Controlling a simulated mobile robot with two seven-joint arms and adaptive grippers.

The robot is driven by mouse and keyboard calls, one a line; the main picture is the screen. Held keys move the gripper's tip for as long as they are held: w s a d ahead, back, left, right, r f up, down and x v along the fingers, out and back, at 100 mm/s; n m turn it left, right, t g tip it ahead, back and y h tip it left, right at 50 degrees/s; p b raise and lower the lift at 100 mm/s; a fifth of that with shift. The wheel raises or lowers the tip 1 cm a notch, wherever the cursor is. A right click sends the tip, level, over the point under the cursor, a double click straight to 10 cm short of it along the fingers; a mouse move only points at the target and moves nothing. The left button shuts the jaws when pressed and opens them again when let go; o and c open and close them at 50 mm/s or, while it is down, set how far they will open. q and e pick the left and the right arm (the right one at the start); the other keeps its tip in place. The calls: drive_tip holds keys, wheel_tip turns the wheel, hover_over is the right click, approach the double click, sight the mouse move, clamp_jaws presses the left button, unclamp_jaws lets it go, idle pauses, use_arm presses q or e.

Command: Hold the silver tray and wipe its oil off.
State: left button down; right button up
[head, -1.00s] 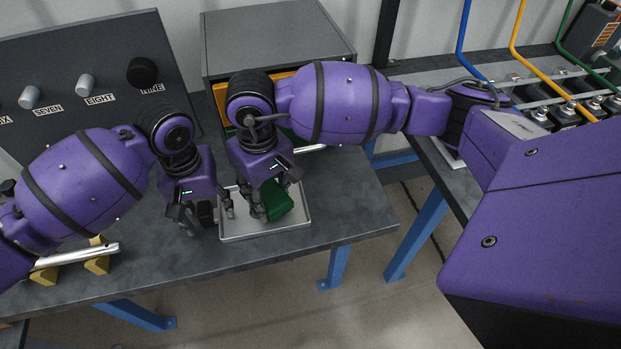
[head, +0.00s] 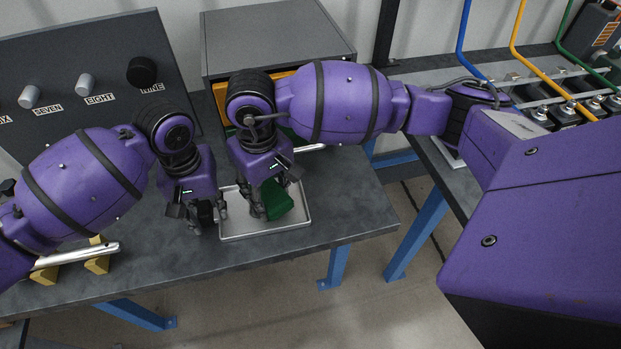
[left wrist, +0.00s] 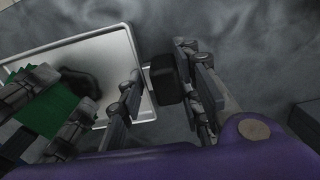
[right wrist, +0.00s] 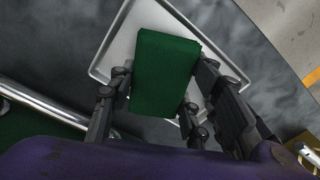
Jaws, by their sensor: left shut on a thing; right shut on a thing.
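The silver tray (head: 262,234) lies flat near the front edge of the table. My left gripper (head: 210,215) is shut on the tray's left rim. In the left wrist view, the rim (left wrist: 140,55) runs between its fingers (left wrist: 150,90). My right gripper (head: 264,212) is shut on a green cloth block (head: 277,200) over the tray. The block (right wrist: 166,72) also shows between the fingers in the right wrist view, with the tray (right wrist: 115,50) beneath it. A dark patch beside the block in the left wrist view may be a fingertip or oil; I cannot tell. The block hides part of the tray.
A grey cabinet (head: 275,40) and a panel with labelled knobs (head: 85,70) stand at the back. A silver rod (head: 75,256) rests on yellow supports at the left. The table (head: 355,200) is clear right of the tray. A second bench with couplers (head: 540,115) stands to the right.

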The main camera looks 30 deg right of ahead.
idle(0.7)
drive_tip(key=shift+o, duration=1.3)
drive_tip(key=shift+r, duration=0.1)
drive_tip(key=c, duration=0.4)
drive_tip(key=shift+c, duration=0.2)
drive_tip(key=shift+f, duration=0.8)
drive_tip(key=shift+f, duration=0.35)
drive_tip(key=shift+a, duration=0.1)
